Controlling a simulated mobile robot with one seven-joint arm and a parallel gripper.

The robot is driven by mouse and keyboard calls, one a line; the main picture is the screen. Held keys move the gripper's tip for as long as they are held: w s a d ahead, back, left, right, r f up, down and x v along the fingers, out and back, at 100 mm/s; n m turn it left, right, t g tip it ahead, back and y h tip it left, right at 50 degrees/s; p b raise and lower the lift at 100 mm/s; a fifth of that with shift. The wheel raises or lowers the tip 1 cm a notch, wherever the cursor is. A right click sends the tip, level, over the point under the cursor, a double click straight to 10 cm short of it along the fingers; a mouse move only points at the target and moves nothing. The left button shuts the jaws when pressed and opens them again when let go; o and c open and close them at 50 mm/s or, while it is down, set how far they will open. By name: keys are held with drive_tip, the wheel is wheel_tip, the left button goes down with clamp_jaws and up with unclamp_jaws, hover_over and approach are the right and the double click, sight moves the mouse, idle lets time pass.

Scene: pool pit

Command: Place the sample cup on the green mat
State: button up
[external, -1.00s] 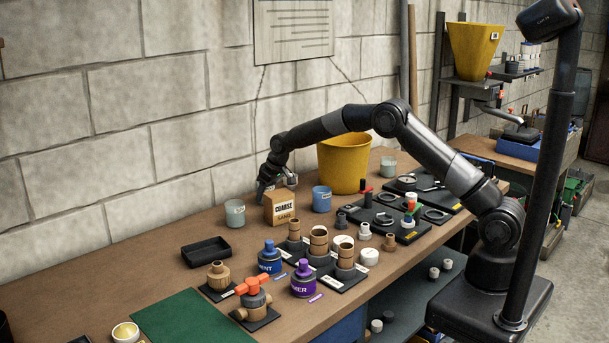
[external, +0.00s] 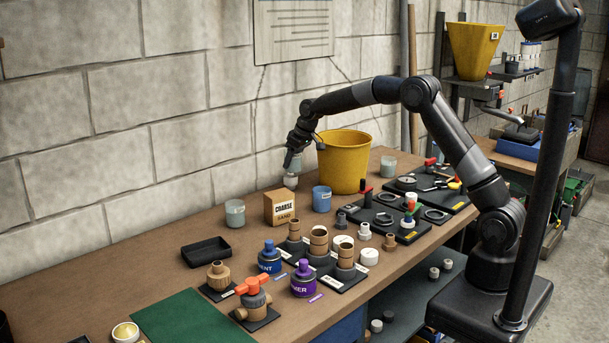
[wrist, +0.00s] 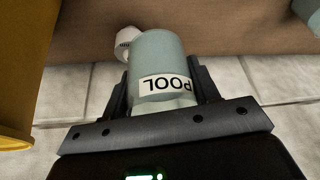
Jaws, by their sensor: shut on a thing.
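A pale grey-green cup (wrist: 158,62) with a white POOL label, which I take as the sample cup, sits between the fingers of my gripper (wrist: 158,88) in the wrist view. The gripper is shut on it. In the external view my gripper (external: 292,160) is above the bench's back edge, near the wall, behind the COARSE box; the cup is small and partly hidden there. The green mat (external: 190,318) lies flat at the front left of the bench, far from the gripper, and its visible part is bare.
The COARSE box (external: 282,208), a similar grey-green cup (external: 235,213), a blue cup (external: 322,199) and a yellow bucket (external: 344,162) stand nearby. A black tray (external: 206,252), bottles and valve parts lie toward the mat.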

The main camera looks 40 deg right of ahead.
drive_tip(key=shift+s+d+r, duration=0.2)
drive_tip(key=shift+d+r, duration=0.15)
drive_tip(key=shift+d, duration=0.1)
drive_tip(key=shift+r, duration=0.35)
wheel_tip(320, 180, up, 4)
drive_tip(key=shift+r, duration=0.2)
drive_tip(key=s+a+n, duration=0.1)
drive_tip(key=s+a, duration=0.2)
drive_tip(key=a, duration=0.7)
drive_tip(key=s+a+n+y, duration=0.1)
drive_tip(key=s+a, duration=0.2)
drive_tip(key=a, duration=0.6)
drive_tip(key=s+a+n, duration=0.1)
drive_tip(key=s+a, duration=0.3)
drive_tip(key=a, duration=0.6)
drive_tip(key=s+a+n+g+y, duration=0.1)
drive_tip(key=s+a+n, duration=0.2)
drive_tip(key=s+a, duration=1.9)
drive_tip(key=s+a+f, duration=0.1)
drive_tip(key=a+f, duration=0.3)
drive_tip(key=s+a+f, duration=0.2)
drive_tip(key=a+f, duration=0.1)
drive_tip(key=f, duration=0.1)
drive_tip(key=s+a+f, duration=0.1)
drive_tip(key=a+f, duration=0.3)
drive_tip(key=shift+s+a, duration=0.25)
drive_tip(key=shift+a, duration=0.1)
drive_tip(key=shift+f, duration=1.85)
